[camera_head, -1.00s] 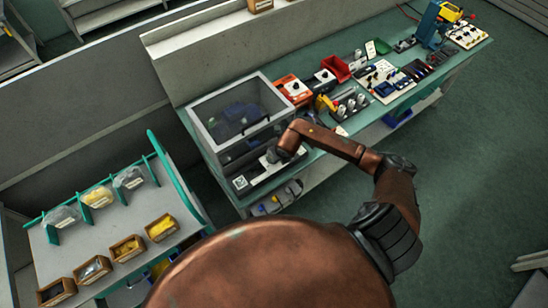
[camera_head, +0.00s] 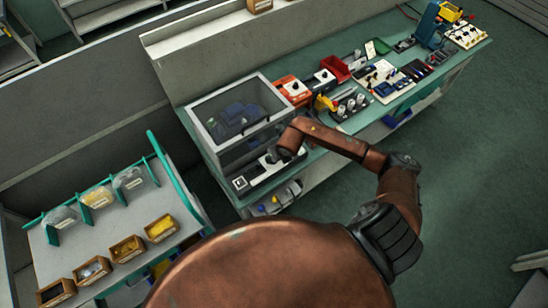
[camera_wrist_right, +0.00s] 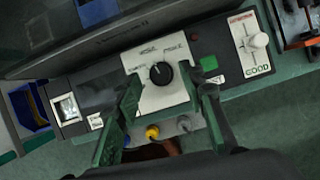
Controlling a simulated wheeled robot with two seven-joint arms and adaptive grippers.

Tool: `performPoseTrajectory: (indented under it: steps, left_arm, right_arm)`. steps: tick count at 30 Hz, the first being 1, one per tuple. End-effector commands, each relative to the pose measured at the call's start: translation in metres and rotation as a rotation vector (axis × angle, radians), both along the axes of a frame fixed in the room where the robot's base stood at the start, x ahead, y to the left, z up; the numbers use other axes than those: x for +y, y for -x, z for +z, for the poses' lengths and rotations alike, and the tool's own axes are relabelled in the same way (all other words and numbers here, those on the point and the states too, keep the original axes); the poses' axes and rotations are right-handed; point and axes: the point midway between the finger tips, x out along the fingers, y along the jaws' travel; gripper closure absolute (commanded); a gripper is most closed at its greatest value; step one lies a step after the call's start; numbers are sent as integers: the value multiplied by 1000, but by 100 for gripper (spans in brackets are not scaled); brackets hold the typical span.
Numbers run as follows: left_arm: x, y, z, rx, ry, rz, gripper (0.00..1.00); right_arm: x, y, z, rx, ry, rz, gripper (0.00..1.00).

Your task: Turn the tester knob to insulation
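The tester has a pale panel with a round black knob (camera_wrist_right: 161,73). The knob's white mark points up and slightly left; small labels arc around it, too blurred to read surely. My right gripper (camera_wrist_right: 161,82) is open, with its green fingers on either side of the knob and a gap to it on both sides. I cannot tell its height above the panel. In the head view the right gripper (camera_head: 275,156) is over the front strip of the tester (camera_head: 248,181), hiding the knob. My left gripper is in neither current view.
A clear-lidded box (camera_head: 238,112) stands right behind the panel. Yellow and blue sockets (camera_wrist_right: 152,132) sit below the knob, and a green button (camera_wrist_right: 209,63) to its right. A slider with a GOOD label (camera_wrist_right: 257,71) is farther right. Tools and trays continue along the bench.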

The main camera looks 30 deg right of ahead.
Motion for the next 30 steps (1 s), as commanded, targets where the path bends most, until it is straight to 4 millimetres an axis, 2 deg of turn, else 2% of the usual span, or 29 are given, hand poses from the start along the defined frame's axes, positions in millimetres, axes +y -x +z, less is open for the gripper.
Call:
performPoseTrajectory:
  steps: [6, 13, 18, 30]
  left_arm:
    - [-1, -1, 0, -1, 1, 0, 53]
    - [-1, -1, 0, -1, 1, 0, 53]
    - [-2, -1, 0, -1, 1, 0, 53]
    - [-2, -1, 0, -1, 2, 0, 53]
  right_arm:
    - [-1, 18, 44, -3, 2, 1, 63]
    - [-1, 31, 78, -2, 2, -1, 63]
    - [-1, 36, 87, 0, 1, 0, 63]
    - [-1, 36, 88, 0, 1, -1, 63]
